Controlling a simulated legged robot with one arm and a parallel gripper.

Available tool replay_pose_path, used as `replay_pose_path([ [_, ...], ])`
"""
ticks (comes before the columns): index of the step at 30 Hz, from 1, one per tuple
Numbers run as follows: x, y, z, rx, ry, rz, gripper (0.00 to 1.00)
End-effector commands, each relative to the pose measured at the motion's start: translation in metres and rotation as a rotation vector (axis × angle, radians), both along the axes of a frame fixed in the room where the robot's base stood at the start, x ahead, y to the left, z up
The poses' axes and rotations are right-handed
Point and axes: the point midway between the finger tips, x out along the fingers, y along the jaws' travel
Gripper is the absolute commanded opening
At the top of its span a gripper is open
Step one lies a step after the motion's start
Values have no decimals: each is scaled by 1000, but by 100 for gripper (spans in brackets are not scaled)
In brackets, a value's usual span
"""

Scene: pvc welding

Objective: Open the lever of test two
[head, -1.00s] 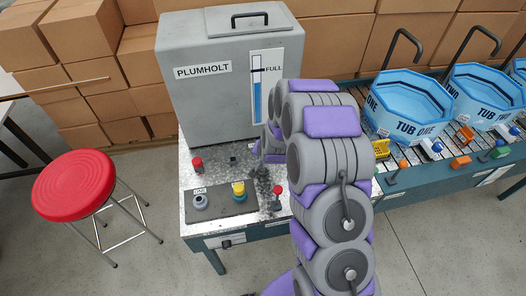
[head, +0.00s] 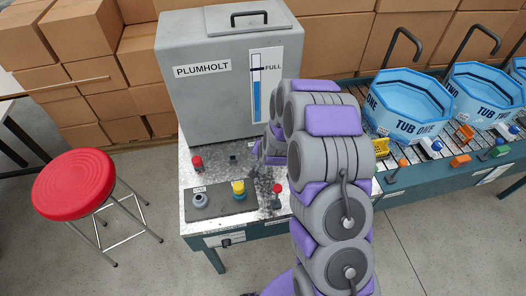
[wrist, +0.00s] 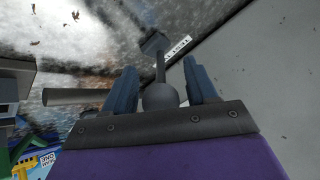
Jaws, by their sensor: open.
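A lever with a round grey ball knob (wrist: 160,97) shows in the wrist view. Its thin stem runs up to a square grey base on a worn metal surface. My gripper (wrist: 160,66) is open, with one blue-grey finger on each side of the ball in the picture. I see no finger touching it. A small label (wrist: 177,47), too small to read, lies beside the lever's base. In the head view my arm hides my gripper and this lever, so I cannot confirm that it is the lever of test two.
The grey PLUMHOLT tank (head: 225,100) stands on the metal bench. In front are a red knob (head: 197,163), a yellow fitting (head: 238,188) and a red-topped lever (head: 277,189). Blue tubs (head: 408,105) stand at right, with small levers before them. A red stool (head: 74,184) is at left.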

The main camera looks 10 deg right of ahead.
Motion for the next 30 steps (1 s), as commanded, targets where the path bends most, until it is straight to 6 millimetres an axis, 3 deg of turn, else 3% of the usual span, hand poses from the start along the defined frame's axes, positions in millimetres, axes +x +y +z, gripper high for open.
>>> replay_pose_path([
  [8, -5, 0, 6, 0, 0, 0, 57],
  [27, -69, 0, 84, 0, -2, 0, 57],
  [30, -75, 0, 89, -1, -4, 0, 57],
])
